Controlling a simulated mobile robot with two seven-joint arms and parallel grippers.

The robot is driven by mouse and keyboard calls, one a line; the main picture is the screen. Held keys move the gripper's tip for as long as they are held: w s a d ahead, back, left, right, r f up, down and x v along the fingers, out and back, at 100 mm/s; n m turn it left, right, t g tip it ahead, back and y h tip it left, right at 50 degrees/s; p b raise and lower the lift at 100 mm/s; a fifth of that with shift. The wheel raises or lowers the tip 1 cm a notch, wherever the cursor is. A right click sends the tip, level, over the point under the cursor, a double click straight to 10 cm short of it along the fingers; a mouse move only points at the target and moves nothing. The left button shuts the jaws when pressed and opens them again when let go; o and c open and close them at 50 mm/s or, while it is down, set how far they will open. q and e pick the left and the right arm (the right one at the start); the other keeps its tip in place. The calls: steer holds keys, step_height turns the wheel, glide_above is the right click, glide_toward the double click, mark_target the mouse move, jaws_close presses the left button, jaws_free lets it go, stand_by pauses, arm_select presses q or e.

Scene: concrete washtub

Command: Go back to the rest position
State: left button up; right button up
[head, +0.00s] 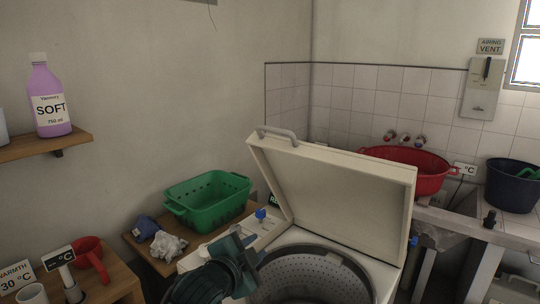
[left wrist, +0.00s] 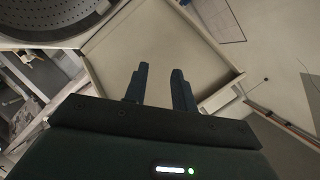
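My left gripper (head: 246,245) is in front of the washer (head: 294,237), by the left edge of its round drum opening, seen from above in the head view. In the left wrist view its two dark fingers (left wrist: 160,80) stand apart with nothing between them. The washer's pale lid (head: 335,190) is raised and leans back; it also shows behind the fingers in the left wrist view (left wrist: 155,45). The perforated metal drum (head: 310,275) is partly hidden by my left arm. My right gripper is in neither view.
A green basket (head: 208,196), a blue cloth and a grey cloth (head: 168,245) lie on the table left of the washer. A purple bottle (head: 50,98) is on a wall shelf. A red basin (head: 415,168) and dark bucket (head: 512,184) stand right.

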arm_select(q)
steer(key=s+a+f+n+g+y, duration=0.1)
steer(key=s+a+f+n, duration=0.2)
steer(key=s+f, duration=0.5)
steer(key=s+a+f+n+g+y, duration=0.1)
steer(key=s+a+f+n, duration=0.3)
steer(key=s+f, duration=0.4)
steer(key=s+a+f+n+g, duration=0.1)
steer(key=s+a+f+n, duration=0.2)
steer(key=s+f+n, duration=0.2)
steer(key=s+f, duration=0.3)
steer(key=s, duration=0.3)
steer(key=shift+s+a+f+y, duration=0.3)
steer(key=shift+f+y, duration=0.1)
